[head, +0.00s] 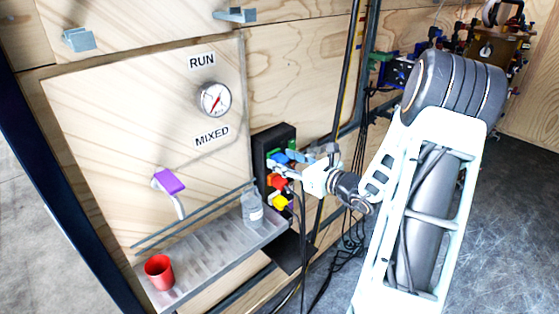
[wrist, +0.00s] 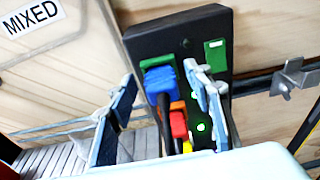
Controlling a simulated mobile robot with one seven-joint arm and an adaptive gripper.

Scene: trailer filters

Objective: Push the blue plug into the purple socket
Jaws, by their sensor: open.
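The blue plug (wrist: 160,82) sits on the black panel (wrist: 155,40), just below a green piece, with a dark cable hanging from it. My gripper (wrist: 160,92) is open in front of the panel. Its left finger is left of the blue plug in the picture and its right finger is right of it; I see no contact, and the depth gap is unclear. In the head view my gripper (head: 298,164) is at the panel (head: 268,143) and partly covers the plugs. I cannot make out a purple socket on the panel; my right finger hides part of it.
Red (wrist: 178,124) and yellow (wrist: 187,147) plugs sit below the blue one. A green light (wrist: 201,127) glows beside them. A bottle (head: 252,210) and red cup (head: 159,272) stand on the metal shelf (head: 205,255), below a purple-handled tap (head: 169,181). Loose black cables hang below the panel.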

